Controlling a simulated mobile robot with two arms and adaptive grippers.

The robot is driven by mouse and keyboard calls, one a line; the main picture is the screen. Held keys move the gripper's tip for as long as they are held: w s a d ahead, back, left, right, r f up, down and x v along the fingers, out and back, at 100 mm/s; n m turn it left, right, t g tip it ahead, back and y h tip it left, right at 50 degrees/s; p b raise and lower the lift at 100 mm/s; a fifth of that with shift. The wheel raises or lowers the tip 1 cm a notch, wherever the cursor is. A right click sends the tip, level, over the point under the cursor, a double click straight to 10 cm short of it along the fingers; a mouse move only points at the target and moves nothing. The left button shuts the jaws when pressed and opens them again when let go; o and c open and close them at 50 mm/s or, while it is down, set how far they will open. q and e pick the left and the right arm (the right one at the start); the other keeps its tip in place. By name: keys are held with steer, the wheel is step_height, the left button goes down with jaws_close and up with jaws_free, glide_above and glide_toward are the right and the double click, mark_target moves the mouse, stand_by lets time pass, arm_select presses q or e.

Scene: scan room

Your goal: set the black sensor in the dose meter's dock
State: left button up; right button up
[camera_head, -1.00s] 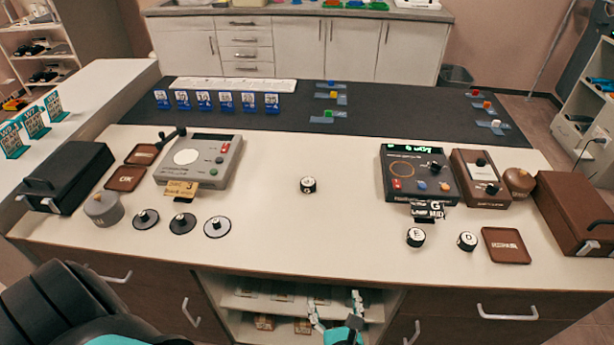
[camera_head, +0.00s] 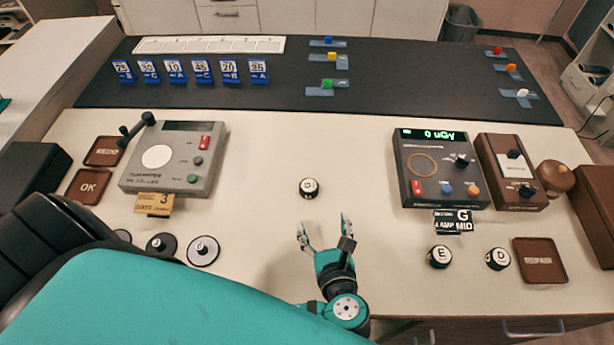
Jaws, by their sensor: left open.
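The dose meter (camera_head: 428,190) is a dark box on the right of the table, its green display reading "0 uGy". An orange ring on its top (camera_head: 423,166) looks like the dock; nothing stands in it. A small black puck with a white lettered top (camera_head: 309,188) stands alone mid-table, apart from the meter. Similar black pucks, E (camera_head: 439,256) and D (camera_head: 498,259), stand in front of the meter. I cannot tell which puck is the sensor. My left gripper (camera_head: 323,227) is open and empty, just in front of the lone puck, fingers pointing towards it. My right gripper is out of view.
A grey device (camera_head: 174,158) with a lever stands left, near black discs (camera_head: 203,251) partly behind my arm. A brown box (camera_head: 511,172) adjoins the meter's right side. A brown tray (camera_head: 540,261) lies at front right. The table between grey device and meter is mostly clear.

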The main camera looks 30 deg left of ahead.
mark_target(309, 186)
arm_select(q)
steer(key=x, duration=0.5)
steer(key=shift+a+p, duration=0.15)
steer(key=shift+p, duration=0.15)
steer(key=x, duration=0.3)
steer(key=shift+w+a, duration=0.15)
steer(key=shift+w, duration=0.1)
steer(key=shift+x, duration=0.85)
steer(key=shift+a+f, duration=0.1)
steer(key=shift+w+a+f+p, duration=0.1)
steer(key=shift+w+a+p, duration=0.2)
steer(key=shift+p, duration=0.1)
steer(key=x, duration=0.3)
steer(key=shift+w+a+f+p, duration=0.1)
steer(key=shift+w+a+p, duration=0.05)
steer(key=shift+a+p, duration=0.2)
steer(key=shift+w+a+f, duration=0.15)
steer(key=shift+w+f, duration=0.1)
steer(key=shift+c, duration=1)
steer(key=shift+r, duration=0.1)
steer(key=c, duration=1.2)
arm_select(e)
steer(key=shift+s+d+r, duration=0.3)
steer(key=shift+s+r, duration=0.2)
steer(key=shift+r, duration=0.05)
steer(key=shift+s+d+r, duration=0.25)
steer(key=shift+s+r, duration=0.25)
